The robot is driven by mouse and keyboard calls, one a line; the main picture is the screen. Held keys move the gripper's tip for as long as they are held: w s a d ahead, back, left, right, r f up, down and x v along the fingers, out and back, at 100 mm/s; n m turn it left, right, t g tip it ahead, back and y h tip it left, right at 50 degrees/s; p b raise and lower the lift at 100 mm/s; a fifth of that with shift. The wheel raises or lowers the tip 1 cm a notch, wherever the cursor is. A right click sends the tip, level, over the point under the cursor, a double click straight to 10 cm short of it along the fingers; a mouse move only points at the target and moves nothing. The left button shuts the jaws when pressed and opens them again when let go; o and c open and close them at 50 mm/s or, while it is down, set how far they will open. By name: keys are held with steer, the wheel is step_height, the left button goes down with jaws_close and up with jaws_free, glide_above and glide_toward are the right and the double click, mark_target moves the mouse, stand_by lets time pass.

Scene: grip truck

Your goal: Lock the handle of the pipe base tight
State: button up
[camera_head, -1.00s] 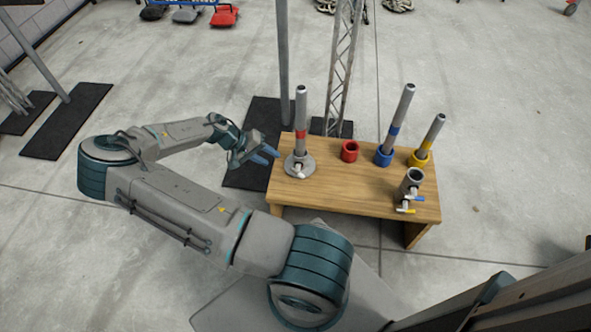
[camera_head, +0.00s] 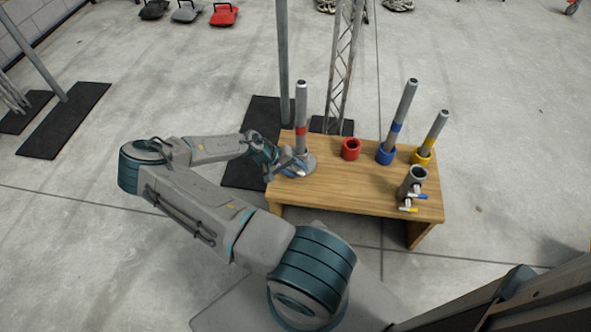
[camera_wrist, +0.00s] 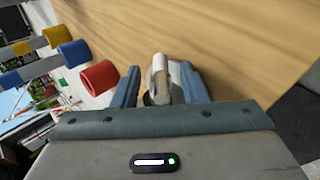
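The grey pipe with a red band (camera_head: 301,112) stands upright in its round metal pipe base (camera_head: 311,162) at the left end of the wooden table. My gripper (camera_head: 289,168) is low at the left front of this base and partly covers it. In the wrist view, my two blue fingers (camera_wrist: 160,88) are apart, one on each side of the pale handle (camera_wrist: 159,66). A gap shows between the left finger and the handle. The right finger is close to the grey part beside the handle; I cannot tell whether they touch.
The wooden table (camera_head: 345,195) also holds a red ring (camera_head: 351,149), a blue-banded pipe (camera_head: 402,108) and a yellow-banded pipe (camera_head: 435,132) in matching rings. A metal clamp with small handles (camera_head: 412,183) is at the right. The table's front middle is clear.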

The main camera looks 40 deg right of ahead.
jaws_close()
